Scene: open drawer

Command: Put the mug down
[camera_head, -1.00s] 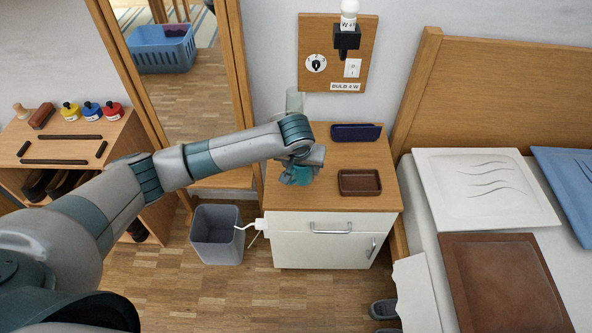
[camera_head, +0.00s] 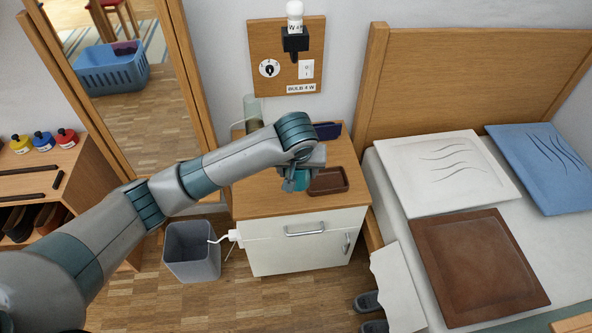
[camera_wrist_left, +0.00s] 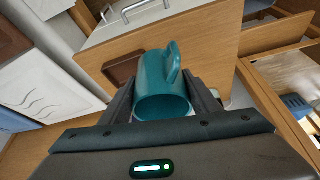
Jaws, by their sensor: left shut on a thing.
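The teal mug (camera_wrist_left: 162,88) sits between the two fingers of my left gripper (camera_wrist_left: 162,105) in the left wrist view, with its handle toward the upper right. My left gripper (camera_head: 297,180) is shut on it. In the head view the mug (camera_head: 301,180) is mostly hidden by the gripper and shows over the wooden top of the nightstand (camera_head: 265,200), just left of the brown tray. I cannot tell whether the mug touches the top. My right gripper is not in view.
The brown tray (camera_head: 340,187) and a dark blue case (camera_head: 328,131) lie on the nightstand. A greenish cylinder (camera_head: 252,108) stands at its back left. A grey bin (camera_head: 192,262) is on the floor at left, and the bed (camera_head: 390,225) is at right. The nightstand's front left top is clear.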

